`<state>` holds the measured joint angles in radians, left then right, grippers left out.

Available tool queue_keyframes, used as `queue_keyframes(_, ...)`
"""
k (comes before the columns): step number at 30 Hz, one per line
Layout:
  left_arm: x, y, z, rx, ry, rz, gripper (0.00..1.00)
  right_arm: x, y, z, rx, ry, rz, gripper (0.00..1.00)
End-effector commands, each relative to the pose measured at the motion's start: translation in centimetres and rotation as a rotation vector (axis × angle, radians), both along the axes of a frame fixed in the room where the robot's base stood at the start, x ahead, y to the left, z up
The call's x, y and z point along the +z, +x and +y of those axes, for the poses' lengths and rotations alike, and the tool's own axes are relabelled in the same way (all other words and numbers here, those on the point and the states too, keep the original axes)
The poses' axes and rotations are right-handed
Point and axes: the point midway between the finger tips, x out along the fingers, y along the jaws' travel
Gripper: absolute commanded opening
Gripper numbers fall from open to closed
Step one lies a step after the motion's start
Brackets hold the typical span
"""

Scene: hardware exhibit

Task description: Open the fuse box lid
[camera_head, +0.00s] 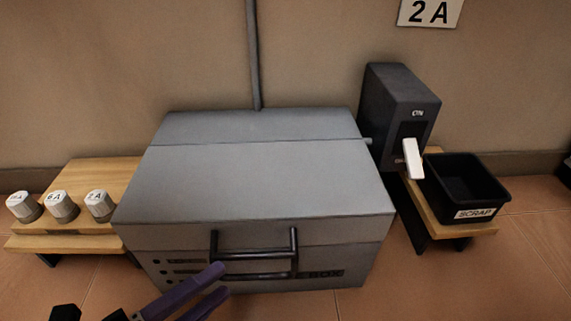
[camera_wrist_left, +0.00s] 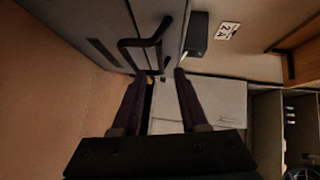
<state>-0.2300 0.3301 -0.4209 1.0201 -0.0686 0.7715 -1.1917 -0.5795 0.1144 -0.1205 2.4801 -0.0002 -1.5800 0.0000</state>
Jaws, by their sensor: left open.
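The grey fuse box (camera_head: 300,272) stands in the middle of the head view with its lid (camera_head: 270,180) closed. A dark bar handle (camera_head: 254,275) is on its front and also shows in the left wrist view (camera_wrist_left: 149,42). My left gripper (camera_head: 221,280) has purple fingers, open and empty, by the left part of the handle. In the left wrist view the fingertips (camera_wrist_left: 160,74) lie just short of the handle; I cannot tell whether they touch it. My right gripper is not in view.
A wooden stand (camera_head: 95,177) with labelled fuses (camera_head: 61,207) is at the left. A dark switch box (camera_head: 396,105) with a white lever (camera_head: 412,158) and a black scrap bin (camera_head: 467,186) are at the right. A wall is behind the box.

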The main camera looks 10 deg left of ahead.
Motion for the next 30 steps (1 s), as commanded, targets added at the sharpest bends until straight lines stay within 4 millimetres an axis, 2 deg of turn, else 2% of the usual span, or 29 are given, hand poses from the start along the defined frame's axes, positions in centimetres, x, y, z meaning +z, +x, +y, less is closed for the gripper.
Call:
queue_keyframes(1, -0.5, 1.0, -0.6, -0.001, -0.003, -0.005, 0.43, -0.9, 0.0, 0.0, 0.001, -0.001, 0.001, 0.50)
queue_keyframes(9, -1.1, 5.0, -2.8, 0.001, -0.003, -0.003, 0.43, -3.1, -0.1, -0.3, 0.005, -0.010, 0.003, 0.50)
queue_keyframes(15, -1.1, 6.2, -3.5, 0.000, -0.001, 0.000, 0.43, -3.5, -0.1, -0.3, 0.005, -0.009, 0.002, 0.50)
queue_keyframes(22, -1.0, 6.2, -3.5, 0.001, -0.001, 0.001, 0.43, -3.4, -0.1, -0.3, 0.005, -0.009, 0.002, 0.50)
queue_keyframes(30, -1.0, 6.2, -3.5, 0.001, -0.001, 0.001, 0.14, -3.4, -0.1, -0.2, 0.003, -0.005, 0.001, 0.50)
